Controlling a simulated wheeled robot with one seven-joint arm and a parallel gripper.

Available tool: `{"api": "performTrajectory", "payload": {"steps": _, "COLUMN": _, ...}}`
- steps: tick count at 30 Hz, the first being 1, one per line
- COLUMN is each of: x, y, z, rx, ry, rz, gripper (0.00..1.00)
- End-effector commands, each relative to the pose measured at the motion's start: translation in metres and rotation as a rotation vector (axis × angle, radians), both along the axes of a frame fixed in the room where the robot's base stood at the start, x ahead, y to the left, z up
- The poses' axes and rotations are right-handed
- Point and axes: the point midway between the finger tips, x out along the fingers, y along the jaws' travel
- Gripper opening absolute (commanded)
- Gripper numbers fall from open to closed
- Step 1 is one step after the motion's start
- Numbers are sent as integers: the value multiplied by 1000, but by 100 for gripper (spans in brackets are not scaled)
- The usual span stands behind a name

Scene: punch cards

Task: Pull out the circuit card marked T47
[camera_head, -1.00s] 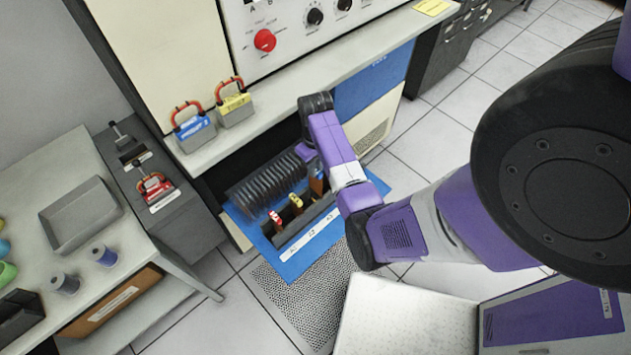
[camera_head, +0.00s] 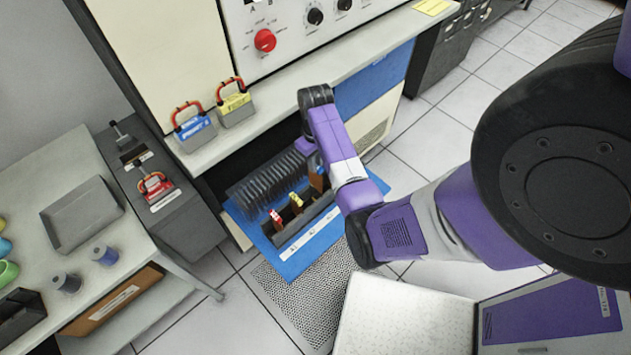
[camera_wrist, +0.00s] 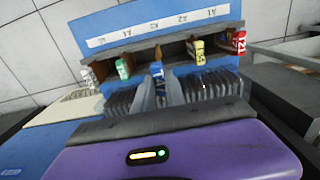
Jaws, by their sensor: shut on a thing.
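The blue card drawer (camera_head: 290,255) is pulled out below the counter and holds circuit cards with coloured tags in a row. In the wrist view, my gripper (camera_wrist: 160,92) is shut on a blue-tagged card (camera_wrist: 157,69), one finger on either side of it. A green-tagged card (camera_wrist: 123,68) and a white-tagged card (camera_wrist: 88,75) stand to its left. A yellow-tagged card (camera_wrist: 198,47) and a red-tagged card (camera_wrist: 238,41) stand to its right. The tag writing is too small to read.
A row of dark plates (camera_head: 265,188) lies behind the cards, close to my gripper. The counter (camera_head: 260,112) overhangs the drawer and carries a blue and a yellow padlock-shaped block. A side table (camera_head: 90,290) with a grey tray stands left. Perforated floor (camera_head: 300,300) lies in front.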

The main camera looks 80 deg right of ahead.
Motion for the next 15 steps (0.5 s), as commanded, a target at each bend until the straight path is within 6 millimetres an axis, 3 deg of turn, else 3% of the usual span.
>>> {"api": "performTrajectory", "payload": {"steps": 15, "x": 0, "y": 0, "z": 19, "rx": 0, "ry": 0, "rz": 0, "gripper": 0}}
